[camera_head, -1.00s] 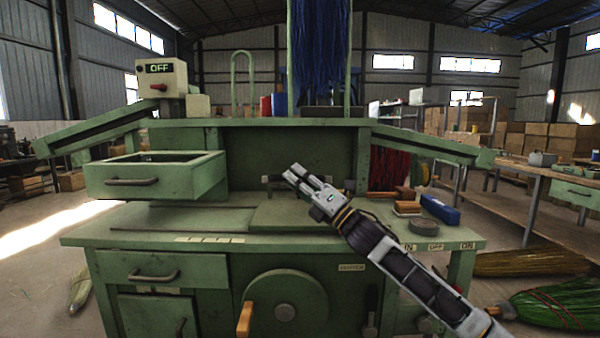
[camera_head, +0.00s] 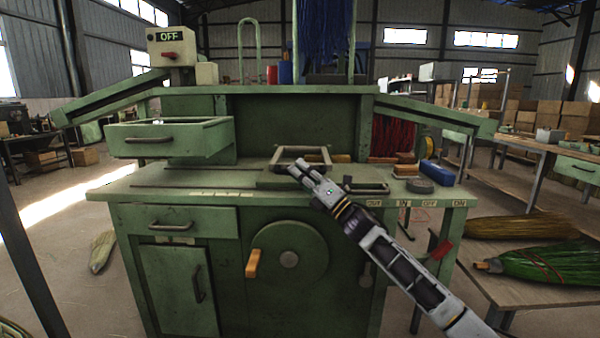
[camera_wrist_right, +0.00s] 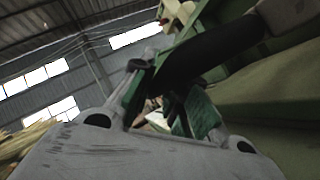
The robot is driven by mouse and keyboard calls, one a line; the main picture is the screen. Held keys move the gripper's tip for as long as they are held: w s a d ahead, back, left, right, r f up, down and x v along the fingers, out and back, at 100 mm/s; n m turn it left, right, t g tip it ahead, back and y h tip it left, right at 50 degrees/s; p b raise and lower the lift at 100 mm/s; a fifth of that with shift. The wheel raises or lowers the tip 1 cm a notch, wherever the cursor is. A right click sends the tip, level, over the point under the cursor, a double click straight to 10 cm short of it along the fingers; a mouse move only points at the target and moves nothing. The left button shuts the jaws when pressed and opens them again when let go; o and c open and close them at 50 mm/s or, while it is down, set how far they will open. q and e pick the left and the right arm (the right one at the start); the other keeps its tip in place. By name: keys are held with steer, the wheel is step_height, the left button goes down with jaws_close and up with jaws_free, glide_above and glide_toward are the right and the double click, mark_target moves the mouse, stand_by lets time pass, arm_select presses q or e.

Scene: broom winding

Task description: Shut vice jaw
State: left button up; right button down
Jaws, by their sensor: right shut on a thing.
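The vice jaw (camera_head: 276,157) shows as a low green frame on the worktop of the green machine, right of centre in the head view. My right gripper (camera_head: 302,168) reaches in from the lower right and lies at the front of this frame, covering part of it. It is shut on a dark handle-like bar. In the right wrist view the dark bar (camera_wrist_right: 218,53) runs between the green-padded fingers (camera_wrist_right: 165,100). The exact contact is partly hidden. My left gripper is out of view.
An open drawer (camera_head: 170,138) juts out at the left above the worktop. A wheel with an orange handle (camera_head: 252,263) is on the machine's front. A blue box (camera_head: 437,173) and a dark round tin (camera_head: 420,186) sit at the worktop's right. Brooms (camera_head: 560,262) lie on a bench at right.

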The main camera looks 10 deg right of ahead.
steer(key=shift+a+f, duration=0.2)
steer(key=shift+f, duration=0.35)
steer(key=c, duration=1.7)
jaws_free()
steer(key=shift+o, duration=1.2)
steer(key=shift+s+d, duration=0.1)
steer(key=shift+d, duration=0.05)
steer(key=shift+o, duration=0.2)
steer(key=shift+r, duration=0.2)
steer(key=shift+d, duration=0.1)
steer(key=v, duration=1.2)
